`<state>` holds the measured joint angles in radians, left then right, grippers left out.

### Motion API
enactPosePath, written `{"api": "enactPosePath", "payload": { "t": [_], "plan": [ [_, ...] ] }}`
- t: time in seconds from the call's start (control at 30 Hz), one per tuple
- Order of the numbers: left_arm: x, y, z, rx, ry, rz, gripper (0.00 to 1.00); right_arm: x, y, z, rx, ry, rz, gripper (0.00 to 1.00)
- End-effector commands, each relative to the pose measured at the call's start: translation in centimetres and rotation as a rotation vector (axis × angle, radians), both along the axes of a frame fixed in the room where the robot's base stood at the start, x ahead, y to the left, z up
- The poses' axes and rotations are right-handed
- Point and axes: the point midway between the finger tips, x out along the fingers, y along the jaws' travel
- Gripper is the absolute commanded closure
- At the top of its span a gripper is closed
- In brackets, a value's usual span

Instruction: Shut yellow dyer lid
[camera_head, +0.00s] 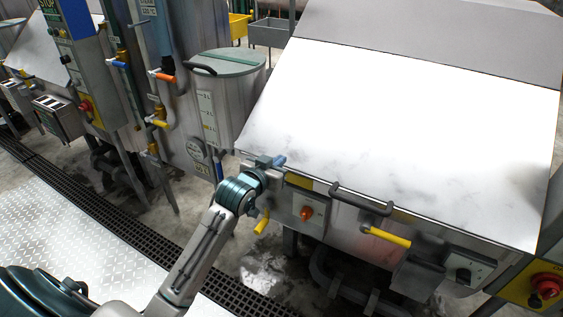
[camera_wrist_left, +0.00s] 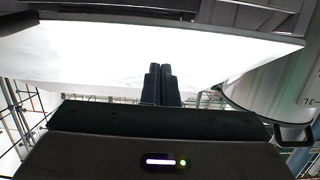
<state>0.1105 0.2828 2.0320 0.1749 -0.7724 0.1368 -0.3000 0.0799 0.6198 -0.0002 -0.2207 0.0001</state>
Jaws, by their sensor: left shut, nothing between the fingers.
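The dyer lid (camera_head: 400,110) is a broad pale metal panel sloping down toward the front edge of the machine at the right of the head view. Its front edge appears to meet the machine body, with a dark bar handle (camera_head: 361,198) there. Small yellow labels mark the front panel. My left gripper (camera_head: 278,160) is beside the lid's front left corner. In the left wrist view its fingers (camera_wrist_left: 161,84) are together and empty, with the bright lid panel (camera_wrist_left: 110,55) behind them; I cannot tell whether they touch it. My right gripper is not in view.
A round vat (camera_head: 222,100) with a green-grey cover stands left of the lid. Yellow valve handles (camera_head: 387,237) and a red knob (camera_head: 547,285) stick out at the front. A dark floor grating (camera_head: 110,220) runs along the machines; the plated floor (camera_head: 70,225) beside it is clear.

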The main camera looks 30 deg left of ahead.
Motion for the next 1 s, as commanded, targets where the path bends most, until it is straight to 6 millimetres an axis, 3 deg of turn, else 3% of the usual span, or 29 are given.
{"api": "enactPosePath", "payload": {
  "t": [0.3,0.7,0.83,1.0],
  "plan": [
    [1.8,-0.1,-3.0,-0.001,0.0,0.0,1.0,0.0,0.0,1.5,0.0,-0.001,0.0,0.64],
    [2.0,-0.1,-3.4,0.0,-0.001,0.001,1.0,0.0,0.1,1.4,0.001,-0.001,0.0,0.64],
    [2.3,-0.1,-4.3,0.0,-0.011,0.0,1.0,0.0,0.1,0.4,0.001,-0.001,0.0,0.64],
    [3.4,-0.1,-6.6,-0.002,-0.053,0.0,1.0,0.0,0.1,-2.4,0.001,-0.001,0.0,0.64]
  ]
}}
